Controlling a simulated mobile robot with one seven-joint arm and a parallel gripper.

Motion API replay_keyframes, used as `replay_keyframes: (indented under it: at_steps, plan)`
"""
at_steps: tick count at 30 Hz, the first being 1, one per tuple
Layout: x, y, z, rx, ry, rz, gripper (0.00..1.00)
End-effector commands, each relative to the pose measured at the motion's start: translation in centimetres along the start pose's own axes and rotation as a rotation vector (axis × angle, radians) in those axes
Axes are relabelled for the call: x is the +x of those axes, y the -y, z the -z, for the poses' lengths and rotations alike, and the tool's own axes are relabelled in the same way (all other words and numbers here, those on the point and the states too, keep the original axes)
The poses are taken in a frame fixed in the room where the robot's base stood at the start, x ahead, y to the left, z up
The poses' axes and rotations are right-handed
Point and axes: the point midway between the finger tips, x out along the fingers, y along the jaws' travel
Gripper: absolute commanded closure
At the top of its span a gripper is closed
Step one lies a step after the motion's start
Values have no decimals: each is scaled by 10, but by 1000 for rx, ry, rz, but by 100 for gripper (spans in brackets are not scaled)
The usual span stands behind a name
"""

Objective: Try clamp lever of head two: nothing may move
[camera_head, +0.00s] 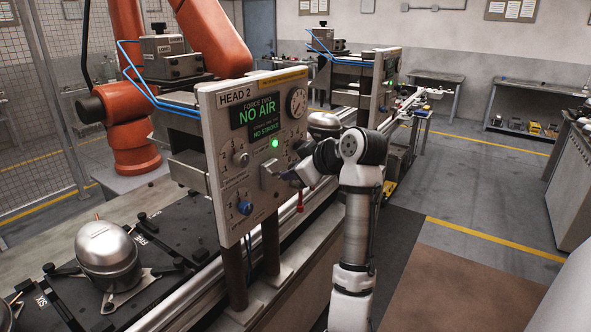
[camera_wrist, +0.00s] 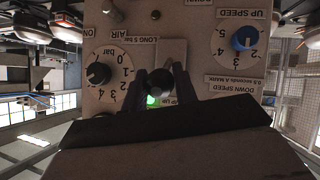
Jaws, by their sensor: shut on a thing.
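The grey control panel marked HEAD 2 (camera_head: 214,128) stands upright in the middle of the head view. Its display (camera_head: 257,110) reads "NO AIR" and, below, "NO STROKE". A green lamp (camera_head: 274,143) is lit on it. A lever with a dark round end (camera_wrist: 159,82) stands out from a plate on the panel in the wrist view. My gripper (camera_wrist: 161,86) is shut on this lever end, one finger at each side. In the head view my gripper (camera_head: 287,175) is at the panel's right part, and the grip itself is too small to make out.
A blue knob (camera_wrist: 245,38) and a black bar-scale knob (camera_wrist: 98,73) flank my gripper. A round gauge (camera_head: 296,102) is at the panel's upper right. A silver compressor (camera_head: 108,252) sits on the dark pallet at left. An orange robot arm (camera_head: 130,140) stands behind. The floor at right is open.

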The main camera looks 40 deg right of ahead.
Motion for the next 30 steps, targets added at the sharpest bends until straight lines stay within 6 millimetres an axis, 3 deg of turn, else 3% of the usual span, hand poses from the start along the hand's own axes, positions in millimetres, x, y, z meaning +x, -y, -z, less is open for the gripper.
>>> replay_keyframes:
  at_steps: [1, 6, 17, 20, 30]
  plan:
    - [0, 0, 0, 0, 1, 1, 70]
    - [0, 0, 0, 0, 0, 1, 52]
    - [-7, 0, -1, -1, -2, -2, 52]
    - [-21, 0, -2, -2, -2, -4, 52]
    - [-99, 0, -2, -1, -1, -4, 52]
